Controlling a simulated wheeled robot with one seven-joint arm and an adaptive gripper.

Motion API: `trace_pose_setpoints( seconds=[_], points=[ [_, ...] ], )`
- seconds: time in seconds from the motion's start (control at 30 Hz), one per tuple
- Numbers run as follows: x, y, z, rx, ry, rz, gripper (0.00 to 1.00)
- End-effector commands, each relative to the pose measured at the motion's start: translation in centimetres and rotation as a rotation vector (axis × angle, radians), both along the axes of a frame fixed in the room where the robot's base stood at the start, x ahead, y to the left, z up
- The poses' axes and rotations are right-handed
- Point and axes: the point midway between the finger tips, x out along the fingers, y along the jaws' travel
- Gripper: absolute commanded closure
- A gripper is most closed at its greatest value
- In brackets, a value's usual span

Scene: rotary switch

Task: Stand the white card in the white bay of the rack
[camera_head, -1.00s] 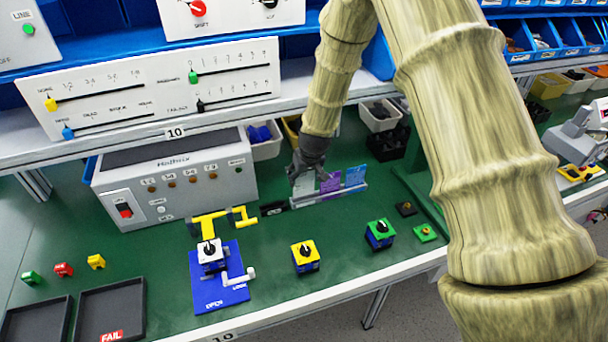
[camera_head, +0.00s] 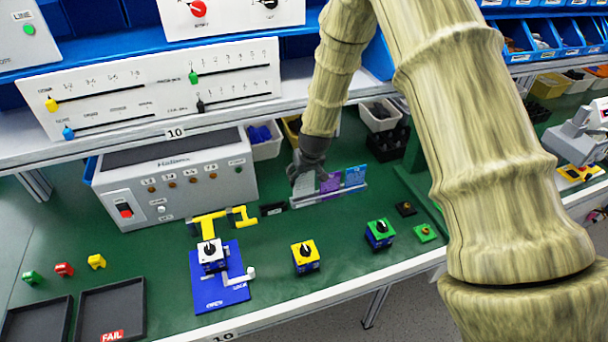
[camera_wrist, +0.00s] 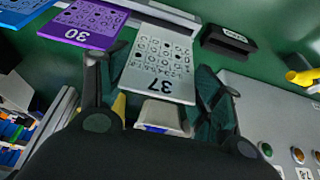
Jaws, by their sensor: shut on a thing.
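The white card (camera_wrist: 160,62), marked 37, is between the fingers of my gripper (camera_wrist: 157,92) in the wrist view. My gripper (camera_head: 303,178) is shut on it and sits at the left part of the rack (camera_head: 345,194) in the head view. The card (camera_head: 304,187) stands about upright there, partly hidden by the fingers. A purple card (camera_head: 331,183), marked 30, and a blue card (camera_head: 355,177) stand in the rack to its right. I cannot tell whether the white card's lower edge is fully seated in the bay.
A black block (camera_head: 272,209) lies just left of the rack. The grey control box (camera_head: 175,182) stands further left. A yellow bracket (camera_head: 222,220) and several knob blocks, such as the yellow one (camera_head: 306,257), are in front. The green bench top between them is clear.

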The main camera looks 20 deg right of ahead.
Motion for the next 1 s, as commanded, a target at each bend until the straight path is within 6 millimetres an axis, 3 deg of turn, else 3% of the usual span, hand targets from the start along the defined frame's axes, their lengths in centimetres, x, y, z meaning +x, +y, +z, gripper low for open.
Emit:
trace_pose_setpoints(
  seconds=[1.0],
  points=[
    [0.0,0.0,-1.4,0.000,0.000,0.000,0.53]
  ],
)
